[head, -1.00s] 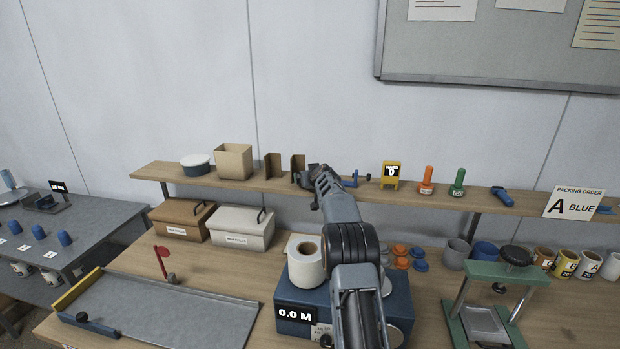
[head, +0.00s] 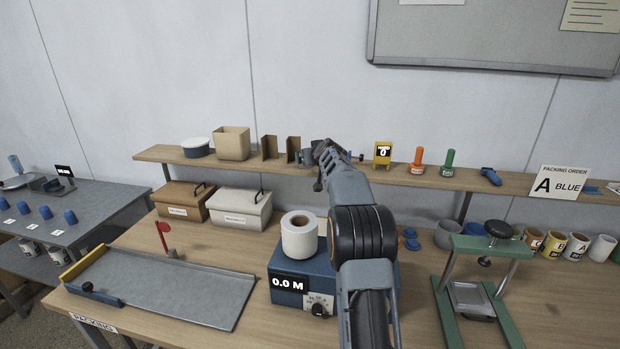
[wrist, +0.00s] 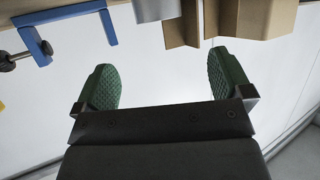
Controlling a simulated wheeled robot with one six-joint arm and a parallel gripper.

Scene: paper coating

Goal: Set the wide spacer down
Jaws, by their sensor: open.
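My gripper (head: 318,152) is at the back shelf, partly hidden by my own arm in the head view. In the wrist view my gripper (wrist: 164,82) has its two green padded fingers wide apart with nothing between them. A short grey cylinder, which looks like the wide spacer (wrist: 156,8), is at the top edge of the wrist view, apart from the fingers and partly cut off. In the head view the grey spacer (head: 307,157) shows small on the shelf beside my gripper.
Brown angled brackets (head: 270,147) stand left of the spacer on the shelf (head: 230,168). A blue clamp (wrist: 35,40) is on its other side. A yellow counter (head: 382,154) stands farther right. A paper roll (head: 299,236) sits on the blue meter box (head: 284,282) below.

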